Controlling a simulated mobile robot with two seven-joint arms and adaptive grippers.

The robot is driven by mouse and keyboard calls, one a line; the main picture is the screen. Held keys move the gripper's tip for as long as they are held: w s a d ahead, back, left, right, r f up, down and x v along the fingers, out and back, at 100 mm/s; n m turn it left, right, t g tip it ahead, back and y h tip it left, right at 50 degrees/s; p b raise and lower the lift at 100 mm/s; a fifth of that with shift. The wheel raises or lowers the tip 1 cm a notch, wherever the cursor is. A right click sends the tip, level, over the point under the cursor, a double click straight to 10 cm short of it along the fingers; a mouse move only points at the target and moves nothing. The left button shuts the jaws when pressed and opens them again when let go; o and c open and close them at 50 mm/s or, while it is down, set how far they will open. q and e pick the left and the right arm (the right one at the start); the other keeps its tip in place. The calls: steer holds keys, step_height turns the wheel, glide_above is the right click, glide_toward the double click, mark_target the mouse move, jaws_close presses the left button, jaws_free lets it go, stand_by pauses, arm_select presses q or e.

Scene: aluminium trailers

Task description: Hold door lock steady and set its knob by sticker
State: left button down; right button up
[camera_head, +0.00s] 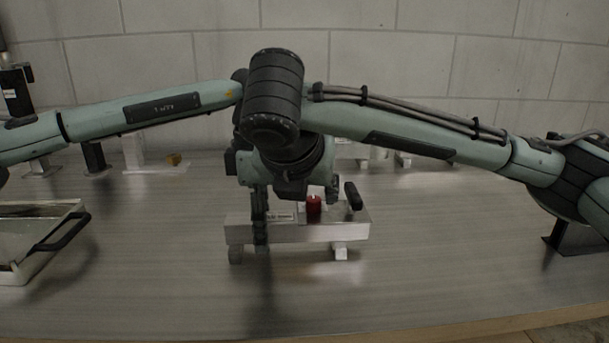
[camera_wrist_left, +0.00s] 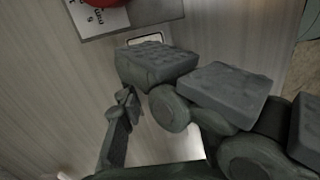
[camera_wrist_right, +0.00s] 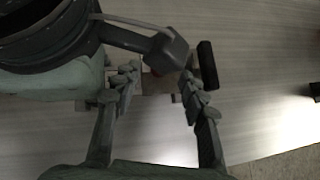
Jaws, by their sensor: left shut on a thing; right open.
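The door lock (camera_head: 298,233) is a long metal block on pale feet at the middle of the table. Its red knob (camera_head: 314,208) stands on top; a pale sticker (camera_head: 281,216) lies left of it. The left wrist view shows part of the red knob (camera_wrist_left: 100,3) and the printed sticker (camera_wrist_left: 93,18), too small to read surely. My left gripper (camera_head: 260,222) is shut on the lock's left part. My right gripper (camera_wrist_right: 160,78) is open, with a pale and brownish patch beyond its fingertips; in the head view it is mostly hidden. A black rounded bar (camera_head: 353,196) stands near the lock's right end.
A metal tray (camera_head: 20,262) with a black handle sits at the left edge. A dark support (camera_head: 570,239) stands at the right. The front of the table (camera_head: 420,270) is clear. My arms cross close together above the lock.

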steer(key=v, duration=0.8)
steer(key=shift+r, duration=0.1)
steer(key=r+m+g, duration=0.1)
steer(key=m+g, duration=0.5)
steer(key=m, duration=0.1)
glide_above(314, 198)
steer(key=d, duration=0.3)
steer(key=w+r+n+g+y, duration=0.1)
steer(key=w+r+g+y, duration=0.1)
steer(key=w+g+y, duration=0.3)
steer(key=shift+g+y, duration=0.3)
steer(key=shift+g, duration=0.1)
steer(key=x, duration=0.8)
steer(key=s+x, duration=0.1)
steer(key=x, duration=0.3)
steer(key=shift+s+d, duration=0.15)
steer(key=shift+d, duration=0.2)
steer(key=shift+c, duration=0.3)
jaws_close()
